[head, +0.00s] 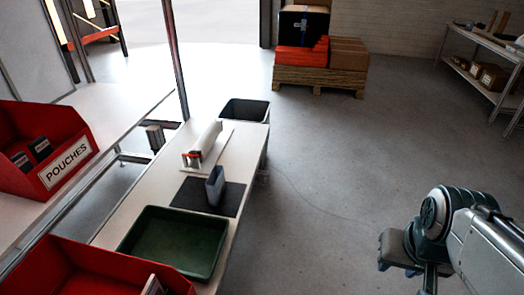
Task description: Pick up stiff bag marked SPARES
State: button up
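No marking that reads SPARES can be made out. A grey-blue, stiff-looking upright item (215,186) stands on a dark mat (184,193) on the narrow white table; I see no lettering on it and cannot tell whether it is the bag. Part of my arm shows at the lower right, over the floor and well apart from the table. My gripper's fingers are not visible.
A red bin marked POUCHES (68,172) and another red bin (62,272) are at the left. A loaded pallet (319,78) stands behind. The middle floor is clear.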

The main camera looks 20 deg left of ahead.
aim_at(215, 186)
jog(key=u, duration=0.35)
jog(key=i, duration=1.35)
jog(key=u, duration=1.25)
jog(key=i, duration=0.45)
jog(key=u, duration=0.35)
